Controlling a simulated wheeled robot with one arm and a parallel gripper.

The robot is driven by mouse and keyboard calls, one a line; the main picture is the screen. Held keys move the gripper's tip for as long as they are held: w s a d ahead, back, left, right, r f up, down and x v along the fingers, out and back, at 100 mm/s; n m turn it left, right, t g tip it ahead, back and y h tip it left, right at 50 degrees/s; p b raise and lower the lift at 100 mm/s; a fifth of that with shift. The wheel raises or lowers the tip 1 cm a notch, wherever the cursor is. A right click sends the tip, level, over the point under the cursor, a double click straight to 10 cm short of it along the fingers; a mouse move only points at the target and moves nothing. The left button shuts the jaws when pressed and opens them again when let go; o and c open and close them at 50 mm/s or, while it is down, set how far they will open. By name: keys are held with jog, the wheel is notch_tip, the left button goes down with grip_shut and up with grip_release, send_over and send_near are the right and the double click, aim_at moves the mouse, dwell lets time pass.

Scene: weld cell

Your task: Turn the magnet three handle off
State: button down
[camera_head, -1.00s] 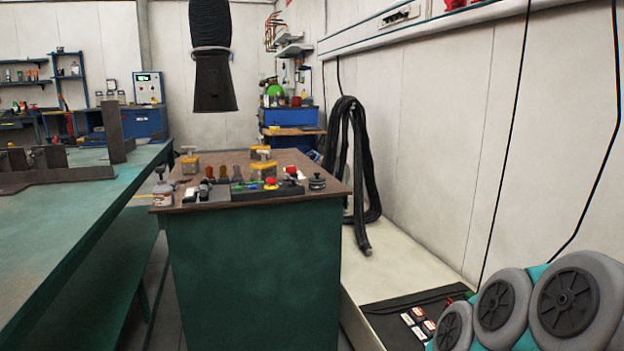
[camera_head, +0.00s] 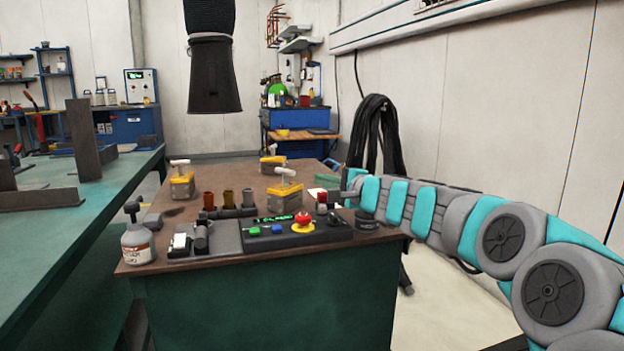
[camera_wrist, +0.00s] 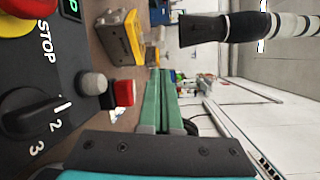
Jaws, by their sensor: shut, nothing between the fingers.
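Three yellow-and-grey magnet blocks with pale T-shaped handles stand on the brown bench top: one at the left (camera_head: 182,187), one in the middle (camera_head: 285,196) and one farther back (camera_head: 272,163). I cannot tell which is magnet three. In the wrist view a yellow magnet block (camera_wrist: 121,38) shows at the upper left, and another (camera_wrist: 153,56) lies farther off. My gripper (camera_wrist: 162,82) has green fingers closed together and empty. In the head view my gripper (camera_head: 338,194) is over the bench's right part, right of the middle magnet and apart from it.
A control box (camera_head: 290,232) with a red stop button and a numbered dial (camera_wrist: 32,112) sits at the bench's front. A white bottle (camera_head: 137,243) stands at the front left corner. Several brown cups (camera_head: 228,198) stand between magnets. A black hose (camera_head: 212,75) hangs above.

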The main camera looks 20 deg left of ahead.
aim_at(285, 177)
jog(key=p+x, duration=0.2)
jog(key=x, duration=0.7)
jog(key=shift+s, duration=0.1)
jog(key=shift+s+f+b, duration=0.1)
jog(key=shift+f+b, duration=0.05)
jog(key=shift+b, duration=0.25)
jog(key=shift+s+m+t+h+b, duration=0.15)
jog(key=shift+m+t+h+b, duration=0.45)
jog(key=shift+t+b, duration=0.15)
